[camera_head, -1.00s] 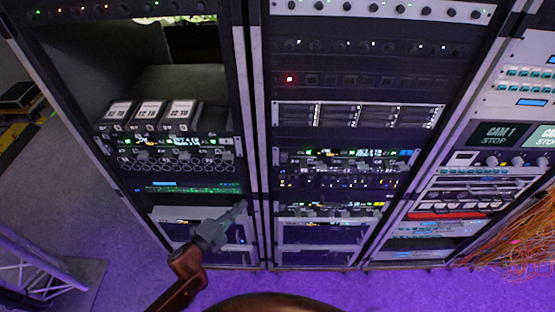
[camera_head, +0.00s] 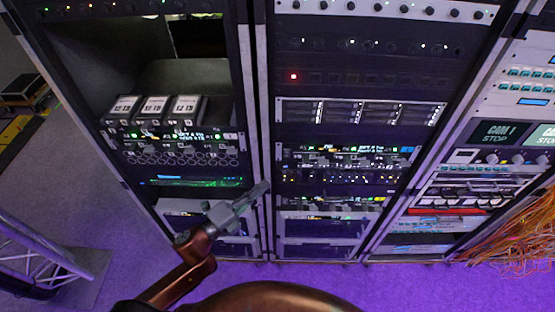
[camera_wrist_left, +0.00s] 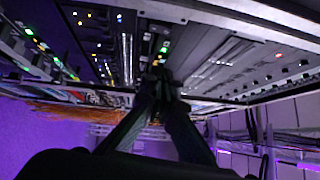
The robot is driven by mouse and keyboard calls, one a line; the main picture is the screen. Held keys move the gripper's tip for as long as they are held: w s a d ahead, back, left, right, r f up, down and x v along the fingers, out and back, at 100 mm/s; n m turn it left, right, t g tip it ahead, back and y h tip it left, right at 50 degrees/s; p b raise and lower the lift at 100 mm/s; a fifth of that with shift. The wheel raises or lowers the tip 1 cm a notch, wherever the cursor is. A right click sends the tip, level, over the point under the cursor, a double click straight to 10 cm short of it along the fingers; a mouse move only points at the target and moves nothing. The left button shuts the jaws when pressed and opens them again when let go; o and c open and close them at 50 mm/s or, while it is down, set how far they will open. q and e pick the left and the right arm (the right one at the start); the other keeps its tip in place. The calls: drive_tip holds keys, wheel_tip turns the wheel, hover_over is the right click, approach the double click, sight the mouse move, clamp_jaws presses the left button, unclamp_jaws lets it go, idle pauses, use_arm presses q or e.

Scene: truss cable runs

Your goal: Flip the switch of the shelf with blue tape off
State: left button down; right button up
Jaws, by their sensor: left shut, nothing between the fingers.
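My left gripper (camera_head: 258,192) is shut and empty, in front of the lower part of the post between the left and middle racks. In the left wrist view its fingers (camera_wrist_left: 158,88) are together close to rack fronts with lit panels. The middle rack has a shelf unit (camera_head: 345,155) with small lights and a small bluish patch (camera_head: 405,152) at its right end. A similar lit shelf unit (camera_head: 175,136) sits in the left rack. I cannot tell for sure which patch is blue tape, nor make out a switch's position. My right gripper is not in view.
Three dark boxes with white labels (camera_head: 156,105) stand on the left rack's shelf. A right rack (camera_head: 480,160) has a CAM 1 screen, with orange cables (camera_head: 515,240) beside it. A metal truss (camera_head: 35,250) stands at lower left. Purple floor lies in front.

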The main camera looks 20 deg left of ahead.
sight(287, 154)
use_arm(q)
drive_tip(key=w+d+r+p, duration=0.1)
drive_tip(key=w+d, duration=0.1)
drive_tip(key=w, duration=0.9)
drive_tip(key=shift+d+p, duration=0.35)
drive_tip(key=shift+d, duration=0.05)
drive_tip(key=shift+r, duration=0.1)
